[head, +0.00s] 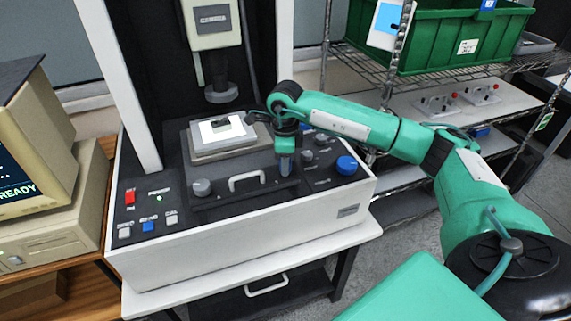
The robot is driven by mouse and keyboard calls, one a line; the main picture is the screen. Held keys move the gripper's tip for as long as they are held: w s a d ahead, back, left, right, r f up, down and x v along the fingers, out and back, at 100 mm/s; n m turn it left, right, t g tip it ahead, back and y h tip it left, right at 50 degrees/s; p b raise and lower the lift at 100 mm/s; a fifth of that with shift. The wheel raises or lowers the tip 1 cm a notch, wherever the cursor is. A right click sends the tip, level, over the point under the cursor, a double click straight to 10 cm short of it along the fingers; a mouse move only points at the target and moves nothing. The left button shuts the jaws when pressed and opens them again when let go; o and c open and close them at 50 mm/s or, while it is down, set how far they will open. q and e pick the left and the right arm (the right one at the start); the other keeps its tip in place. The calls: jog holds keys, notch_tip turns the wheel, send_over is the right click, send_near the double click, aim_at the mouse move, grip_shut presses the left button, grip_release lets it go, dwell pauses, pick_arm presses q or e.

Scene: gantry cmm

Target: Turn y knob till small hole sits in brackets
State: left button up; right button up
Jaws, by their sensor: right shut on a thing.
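My right gripper (285,168) points down at the front panel of the measuring machine (240,240). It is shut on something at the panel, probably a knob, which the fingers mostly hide. I cannot read which axis it belongs to. A grey knob (202,187) is at the left of a white bar handle, and a large blue knob (347,165) is at the right. A white plate (214,131) with a dark patch lies on the stage (224,150) under the probe head (221,92). I cannot make out the small hole or the brackets. My left gripper is out of view.
A beige monitor (37,150) at the left edge shows "READY", mostly cut off. The panel has a red switch (130,197) and several buttons at left. A wire shelf with a green crate (430,45) stands behind my right arm.

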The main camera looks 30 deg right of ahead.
jog(key=shift+m+b, duration=0.3)
jog(key=shift+m, duration=0.9)
jog(key=shift+m+b, duration=0.5)
jog(key=shift+m, duration=0.6)
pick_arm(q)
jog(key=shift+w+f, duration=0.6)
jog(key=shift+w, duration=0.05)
